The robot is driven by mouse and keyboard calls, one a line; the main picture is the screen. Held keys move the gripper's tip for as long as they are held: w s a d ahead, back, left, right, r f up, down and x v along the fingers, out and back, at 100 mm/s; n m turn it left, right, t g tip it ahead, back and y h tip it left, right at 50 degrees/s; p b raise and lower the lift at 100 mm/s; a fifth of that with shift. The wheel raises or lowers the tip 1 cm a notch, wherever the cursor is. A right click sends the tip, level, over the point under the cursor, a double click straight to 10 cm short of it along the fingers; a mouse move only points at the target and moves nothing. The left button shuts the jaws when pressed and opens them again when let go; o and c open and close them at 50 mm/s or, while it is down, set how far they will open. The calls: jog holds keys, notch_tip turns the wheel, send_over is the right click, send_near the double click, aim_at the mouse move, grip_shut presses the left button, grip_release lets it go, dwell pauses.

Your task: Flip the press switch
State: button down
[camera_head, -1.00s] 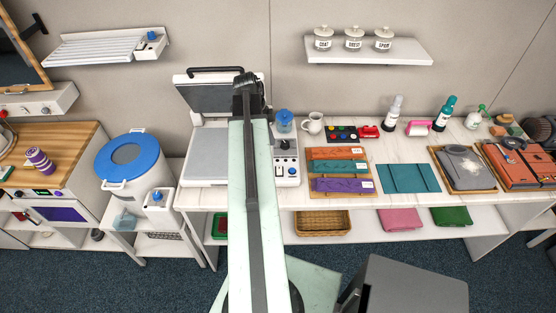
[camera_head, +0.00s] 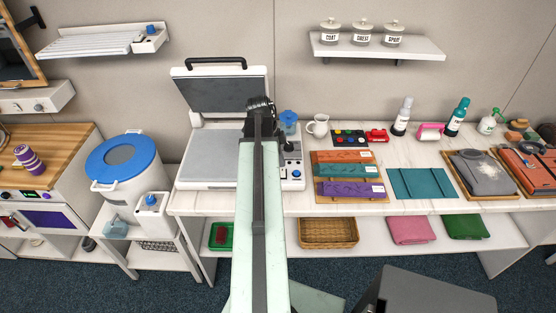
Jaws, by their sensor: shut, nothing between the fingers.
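The press (camera_head: 205,160) is a white machine on the table with a flat grey plate. Its lid (camera_head: 220,93) stands raised, with a black handle on top. A control strip (camera_head: 294,160) runs down its right side. It carries a dark control (camera_head: 289,147) and a blue knob (camera_head: 296,174); I cannot tell which part is the switch. My gripper (camera_head: 262,108) is shut and empty, in front of the lid's lower right corner in the picture, just left of the strip. My arm hides part of the press, and the fingertips are hard to make out.
A blue-lidded jar (camera_head: 288,121) and a white jug (camera_head: 317,126) stand close right of the press. A blue-lidded drum (camera_head: 124,160) is to the left. Coloured slabs (camera_head: 348,172) lie right on the table. A shelf with jars (camera_head: 375,48) hangs above.

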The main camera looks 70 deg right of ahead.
notch_tip(320, 180, down, 2)
jog(key=shift+f+b, duration=0.1)
jog(key=shift+b, duration=0.35)
